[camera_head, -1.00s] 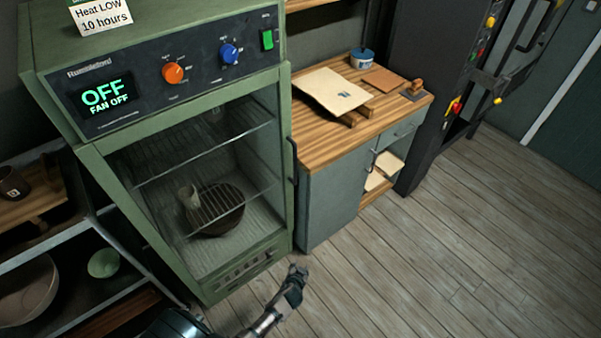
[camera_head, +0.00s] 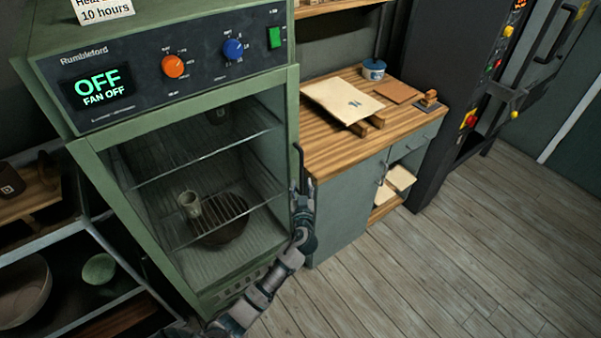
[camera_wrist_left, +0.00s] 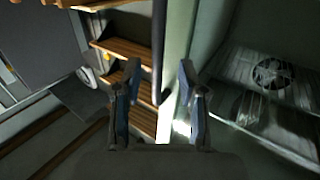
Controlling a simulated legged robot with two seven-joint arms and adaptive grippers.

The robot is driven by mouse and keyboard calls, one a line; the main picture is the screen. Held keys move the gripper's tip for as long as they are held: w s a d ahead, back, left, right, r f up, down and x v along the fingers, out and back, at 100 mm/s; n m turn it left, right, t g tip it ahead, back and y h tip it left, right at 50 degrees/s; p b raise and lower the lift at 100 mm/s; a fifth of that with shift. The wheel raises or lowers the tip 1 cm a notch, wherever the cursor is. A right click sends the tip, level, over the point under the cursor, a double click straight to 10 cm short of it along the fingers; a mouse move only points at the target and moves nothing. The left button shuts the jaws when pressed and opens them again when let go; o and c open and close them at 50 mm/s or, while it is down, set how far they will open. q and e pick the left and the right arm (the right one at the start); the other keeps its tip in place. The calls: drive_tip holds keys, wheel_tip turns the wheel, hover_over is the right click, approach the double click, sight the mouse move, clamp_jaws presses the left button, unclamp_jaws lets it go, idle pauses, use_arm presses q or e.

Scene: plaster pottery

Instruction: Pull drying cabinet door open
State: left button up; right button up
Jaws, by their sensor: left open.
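The green drying cabinet (camera_head: 82,148) stands at the left of the head view. Its glass-fronted door (camera_head: 291,125) is closed, with wire shelves and a mug behind the glass. A dark vertical handle (camera_head: 299,165) is on the door's right edge. My left gripper (camera_head: 303,197) is raised at the lower part of this handle. In the left wrist view, the gripper (camera_wrist_left: 158,82) is open, and the handle (camera_wrist_left: 158,45) runs down between its two fingers. I cannot tell whether either finger touches it. My right gripper is not in view.
A wood-topped workbench (camera_head: 330,150) stands close to the cabinet's right. A dark machine (camera_head: 425,90) stands beyond it. A shelf with bowls (camera_head: 98,268) is at the left. The wooden floor (camera_head: 430,270) in front is clear.

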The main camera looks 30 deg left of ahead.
sight(302, 174)
use_arm(q)
drive_tip(key=x, duration=0.5)
drive_tip(key=shift+w+d, duration=0.1)
drive_tip(key=shift+w, duration=0.2)
drive_tip(key=shift+w+a, duration=0.3)
drive_tip(key=shift+a, duration=0.2)
drive_tip(key=shift+d, duration=0.2)
clamp_jaws()
